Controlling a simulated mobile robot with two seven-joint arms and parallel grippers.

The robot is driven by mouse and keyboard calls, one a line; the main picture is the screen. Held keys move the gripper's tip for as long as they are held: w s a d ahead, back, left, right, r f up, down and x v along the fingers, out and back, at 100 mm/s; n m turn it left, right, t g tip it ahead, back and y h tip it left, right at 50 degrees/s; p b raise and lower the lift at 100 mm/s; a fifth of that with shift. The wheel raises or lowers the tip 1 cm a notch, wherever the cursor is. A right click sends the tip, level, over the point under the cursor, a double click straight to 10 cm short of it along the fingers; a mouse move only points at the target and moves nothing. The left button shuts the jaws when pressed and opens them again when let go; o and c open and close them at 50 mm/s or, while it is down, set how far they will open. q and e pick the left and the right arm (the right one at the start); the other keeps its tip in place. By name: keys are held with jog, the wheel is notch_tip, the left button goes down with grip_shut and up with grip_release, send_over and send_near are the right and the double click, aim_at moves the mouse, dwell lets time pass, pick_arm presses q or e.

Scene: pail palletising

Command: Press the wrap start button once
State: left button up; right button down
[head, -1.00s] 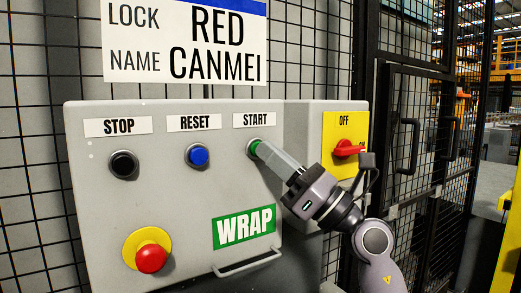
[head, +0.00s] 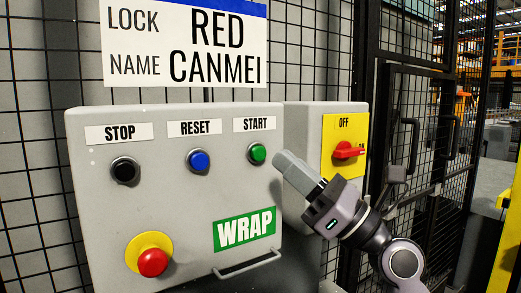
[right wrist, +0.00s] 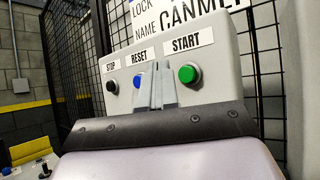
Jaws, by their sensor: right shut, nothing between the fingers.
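The green start button (head: 257,153) sits under the START label on the grey wrap control box (head: 190,230). It also shows in the right wrist view (right wrist: 189,74), in plain sight to the right of my fingertips. My right gripper (head: 283,160) is shut and empty, just right of the green button in the head view and apart from it. Its closed fingers also show in the right wrist view (right wrist: 156,82), where they cover part of the blue reset button (right wrist: 137,80). My left gripper is in neither view.
The black stop button (head: 124,170) and a red emergency knob on a yellow base (head: 152,261) are on the same box. A yellow switch plate with a red rotary handle (head: 346,150) is on the box's right. Black mesh fencing (head: 35,150) stands behind.

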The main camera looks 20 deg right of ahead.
jog(key=shift+s+d, duration=0.15)
jog(key=shift+s, duration=0.8)
